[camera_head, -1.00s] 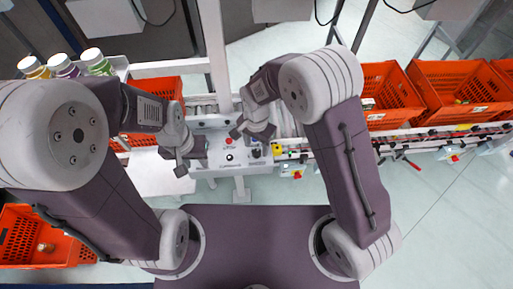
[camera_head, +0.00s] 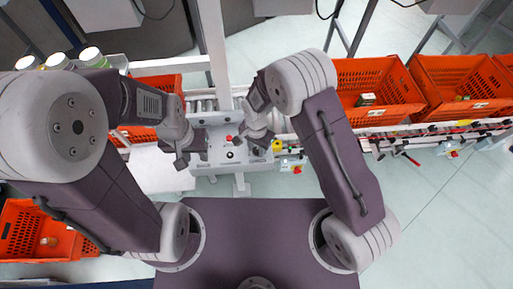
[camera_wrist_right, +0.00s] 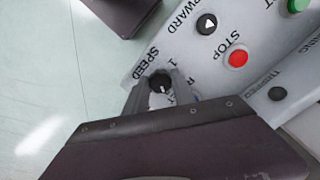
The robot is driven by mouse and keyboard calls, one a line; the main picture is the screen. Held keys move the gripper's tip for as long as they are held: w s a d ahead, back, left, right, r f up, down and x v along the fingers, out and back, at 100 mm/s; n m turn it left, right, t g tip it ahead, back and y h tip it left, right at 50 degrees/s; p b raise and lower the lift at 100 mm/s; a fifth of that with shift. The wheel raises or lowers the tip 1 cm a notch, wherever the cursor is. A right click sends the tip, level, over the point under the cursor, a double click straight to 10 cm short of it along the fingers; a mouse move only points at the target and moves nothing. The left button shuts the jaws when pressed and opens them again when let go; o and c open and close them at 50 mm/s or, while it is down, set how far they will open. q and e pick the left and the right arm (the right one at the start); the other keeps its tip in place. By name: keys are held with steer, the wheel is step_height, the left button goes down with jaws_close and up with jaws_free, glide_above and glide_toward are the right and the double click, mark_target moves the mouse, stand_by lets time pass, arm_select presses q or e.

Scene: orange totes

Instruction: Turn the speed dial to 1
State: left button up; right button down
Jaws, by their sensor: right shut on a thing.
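The speed dial (camera_wrist_right: 160,82) is a black knob beside the "SPEED" label on the grey control panel (camera_wrist_right: 205,60), with a "1" printed close by. A small white mark shows on the knob, but which number it points to is unclear. My right gripper (camera_wrist_right: 161,90) is shut on the dial, one finger on either side of it. In the head view my right gripper (camera_head: 256,140) is over the right part of the panel and hides the dial. My left gripper (camera_head: 187,160) hangs at the panel's left end, apart from the dial; its jaw opening is unclear.
A red STOP button (camera_wrist_right: 238,58), a black FORWARD button (camera_wrist_right: 207,23) and a green button (camera_wrist_right: 298,4) are on the panel near my right gripper. Orange totes (camera_head: 440,105) stand along the conveyor to the right. White-capped bottles (camera_head: 58,61) stand at upper left.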

steer(key=shift+n, duration=0.5)
steer(key=n+b, duration=0.1)
steer(key=n, duration=0.3)
steer(key=shift+n, duration=0.4)
steer(key=n, duration=0.6)
steer(key=shift+d+b, duration=0.1)
steer(key=shift+b, duration=0.2)
steer(key=n, duration=0.6)
steer(key=shift+w+n, duration=0.15)
steer(key=shift+n, duration=0.15)
steer(key=shift+n+b, duration=0.4)
steer(key=shift+n, duration=2.2)
steer(key=c, duration=1.1)
jaws_free()
steer(key=shift+o, duration=0.2)
